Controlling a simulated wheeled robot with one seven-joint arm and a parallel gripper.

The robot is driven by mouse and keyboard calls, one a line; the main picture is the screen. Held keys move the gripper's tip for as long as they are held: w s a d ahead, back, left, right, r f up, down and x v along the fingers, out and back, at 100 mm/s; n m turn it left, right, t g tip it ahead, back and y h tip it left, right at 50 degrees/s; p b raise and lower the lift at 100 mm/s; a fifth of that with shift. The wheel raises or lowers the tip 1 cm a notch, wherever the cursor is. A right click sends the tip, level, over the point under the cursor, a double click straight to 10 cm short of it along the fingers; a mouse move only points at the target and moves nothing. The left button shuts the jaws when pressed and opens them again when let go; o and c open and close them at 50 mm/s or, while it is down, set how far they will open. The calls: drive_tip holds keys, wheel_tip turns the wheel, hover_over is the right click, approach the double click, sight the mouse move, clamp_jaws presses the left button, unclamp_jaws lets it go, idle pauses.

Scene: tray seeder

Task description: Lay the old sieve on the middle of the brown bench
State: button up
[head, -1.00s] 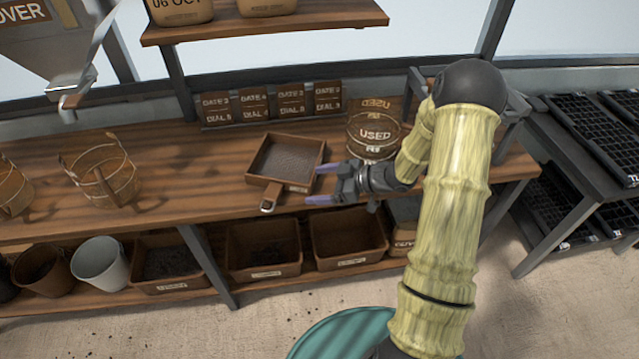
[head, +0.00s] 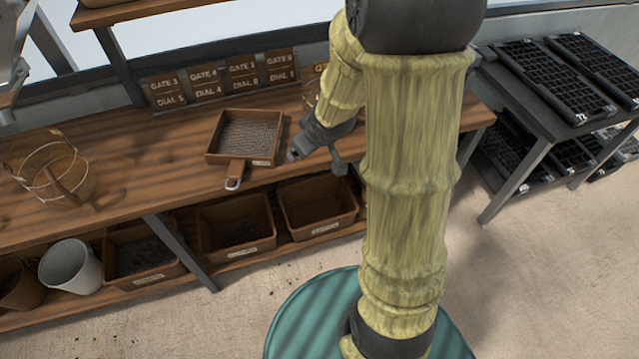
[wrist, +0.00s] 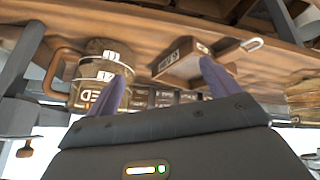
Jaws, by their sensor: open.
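The sieve (head: 258,161) is a square brown wooden frame with grey mesh, a short handle and a pale label. It lies flat on the brown bench (head: 120,165), its handle pointing to the front edge. My gripper (head: 297,151) is just right of the sieve in the head view, apart from it and empty. In the wrist view the sieve (wrist: 178,66) shows beyond the two spread purple fingers of my gripper (wrist: 162,78), nearer the right finger. My arm hides part of the bench's right end.
Gate and dial blocks (head: 208,86) line the bench's back. Bins (head: 237,246) fill the shelf below.

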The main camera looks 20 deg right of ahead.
drive_tip(key=s+a+r+m+g, duration=0.1)
drive_tip(key=s+m+g, duration=0.1)
drive_tip(key=s, duration=0.5)
drive_tip(key=s+a+r+m+g, duration=0.1)
drive_tip(key=s+a+m+g, duration=0.1)
drive_tip(key=s, duration=0.5)
drive_tip(key=shift+r, duration=0.15)
idle(0.5)
